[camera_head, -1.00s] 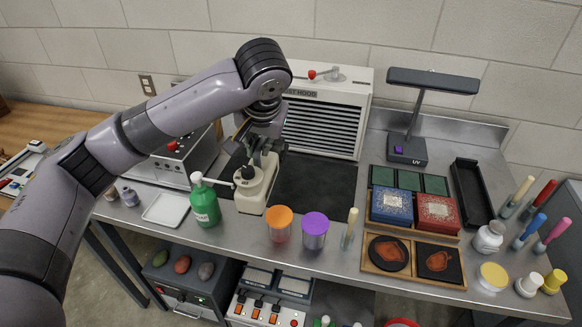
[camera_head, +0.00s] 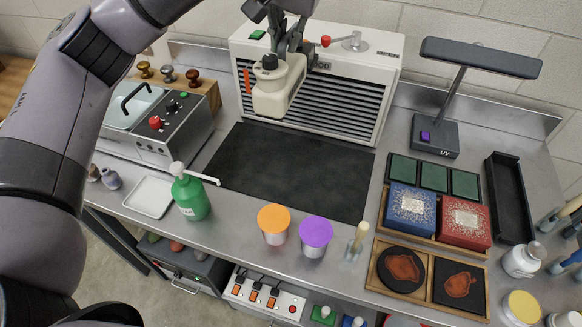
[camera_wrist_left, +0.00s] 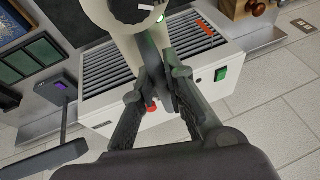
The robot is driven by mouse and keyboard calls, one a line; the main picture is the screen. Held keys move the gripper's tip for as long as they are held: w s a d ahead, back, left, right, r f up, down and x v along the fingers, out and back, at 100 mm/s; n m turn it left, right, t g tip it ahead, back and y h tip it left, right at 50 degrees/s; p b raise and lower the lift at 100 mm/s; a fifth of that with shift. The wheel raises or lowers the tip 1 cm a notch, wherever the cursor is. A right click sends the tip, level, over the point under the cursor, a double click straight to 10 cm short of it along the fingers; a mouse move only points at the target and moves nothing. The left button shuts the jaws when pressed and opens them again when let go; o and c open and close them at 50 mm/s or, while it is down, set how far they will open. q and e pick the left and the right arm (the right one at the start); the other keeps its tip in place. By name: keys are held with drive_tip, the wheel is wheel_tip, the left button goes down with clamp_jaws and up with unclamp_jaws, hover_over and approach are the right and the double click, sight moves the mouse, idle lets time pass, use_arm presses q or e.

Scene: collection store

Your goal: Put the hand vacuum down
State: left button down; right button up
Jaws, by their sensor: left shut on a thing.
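The hand vacuum (camera_head: 274,100) is a cream-coloured unit with a dark knob on top. My left gripper (camera_head: 288,48) is shut on it and holds it up in the air, in front of the louvred grille of the white hood (camera_head: 372,62) in the head view. In the left wrist view the cream body of the vacuum (camera_wrist_left: 122,14) shows at the top, between the dark fingers of my left gripper (camera_wrist_left: 158,72); its lower part is cut off there. The black mat (camera_head: 290,168) on the steel bench below is bare. My right gripper is not in view.
A green pump bottle (camera_head: 190,198), white tray (camera_head: 149,196), orange-lidded jar (camera_head: 274,226) and purple-lidded jar (camera_head: 315,237) line the mat's front side. A UV lamp (camera_head: 435,137) and wooden-framed boxes stand at the right. A control box (camera_head: 165,140) stands left.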

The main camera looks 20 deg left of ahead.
sight(285, 56)
use_arm(q)
drive_tip(key=f+b, duration=0.1)
drive_tip(key=s+f+b, duration=0.1)
drive_tip(key=f+b, duration=0.3)
drive_tip(key=f, duration=0.1)
drive_tip(key=shift+w+f+b, duration=0.15)
drive_tip(key=shift+w+b, duration=0.2)
drive_tip(key=shift+b, duration=0.05)
drive_tip(key=shift+f, duration=0.2)
drive_tip(key=shift+s+f, duration=0.15)
drive_tip(key=shift+f, duration=0.2)
wheel_tip(285, 56, down, 19)
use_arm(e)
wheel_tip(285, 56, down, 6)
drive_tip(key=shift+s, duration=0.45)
use_arm(q)
drive_tip(key=shift+f+p, duration=0.1)
drive_tip(key=shift+p, duration=0.2)
drive_tip(key=c, duration=1.6)
unclamp_jaws()
drive_tip(key=shift+c, duration=0.2)
